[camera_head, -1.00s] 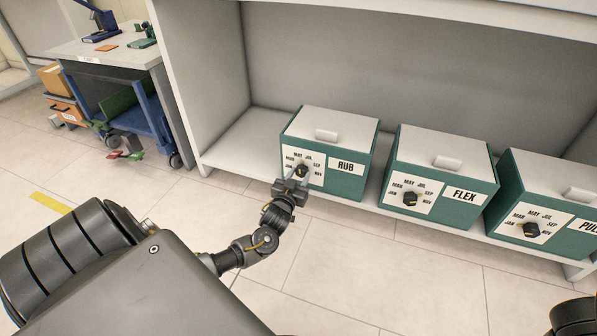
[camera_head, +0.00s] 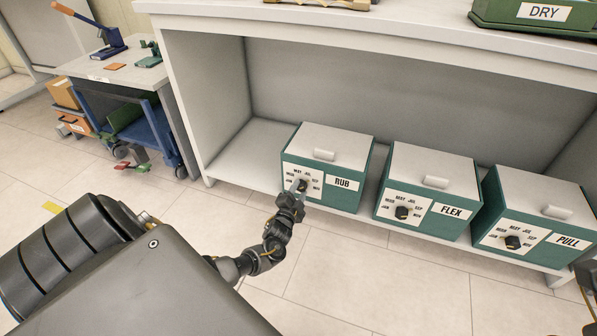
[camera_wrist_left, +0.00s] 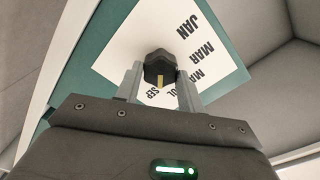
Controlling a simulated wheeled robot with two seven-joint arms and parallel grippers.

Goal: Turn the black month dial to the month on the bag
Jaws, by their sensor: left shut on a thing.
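The RUB box (camera_head: 338,147) is a green box with a pale lid on the shelf, its white month card facing front. Its black month dial (camera_wrist_left: 160,66) is a lobed knob with a yellow mark. My left gripper (camera_head: 299,187) is shut on this dial; in the left wrist view the fingers (camera_wrist_left: 160,84) sit on both sides of it. The yellow mark points down in that view, towards the JUL and SEP end; the exact month is unclear. JAN and MAR read clearly there. No bag is recognisable.
The FLEX box (camera_head: 435,169) and the PULL box (camera_head: 548,197) stand to the right on the same shelf, each with its own dial. A green DRY unit (camera_head: 535,14) stands on the top above. A side table (camera_head: 110,72) with tools is at the left.

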